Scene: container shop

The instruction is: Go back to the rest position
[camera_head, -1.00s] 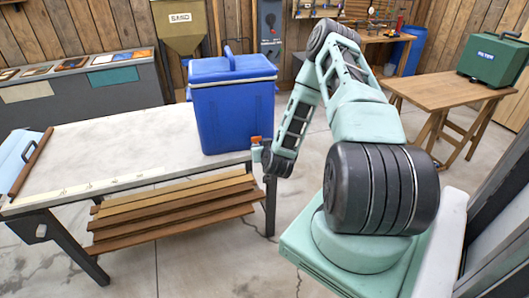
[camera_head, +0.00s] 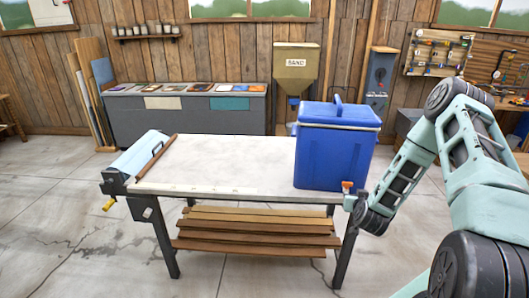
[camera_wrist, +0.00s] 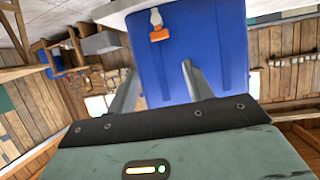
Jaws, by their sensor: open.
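My gripper (camera_wrist: 158,85) is open in the wrist view, with its two grey fingers apart and nothing between them but the view of the blue cooler (camera_wrist: 190,50) beyond. In the head view my arm is folded at the right, and its wrist end hangs beside the right end of the white-topped table, close to the cooler (camera_head: 335,150). My fingers are too small or hidden to make out there. The cooler stands upright on the table (camera_head: 220,165) with its lid shut. A small orange-and-white spigot (camera_wrist: 158,28) is on the cooler's side, also visible in the head view (camera_head: 347,187).
Wooden planks (camera_head: 255,235) lie on the table's lower shelf. A light-blue clamp-like fixture (camera_head: 138,155) is at the table's left end. A grey bin counter (camera_head: 190,115) and a sand hopper (camera_head: 296,70) stand at the back wall.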

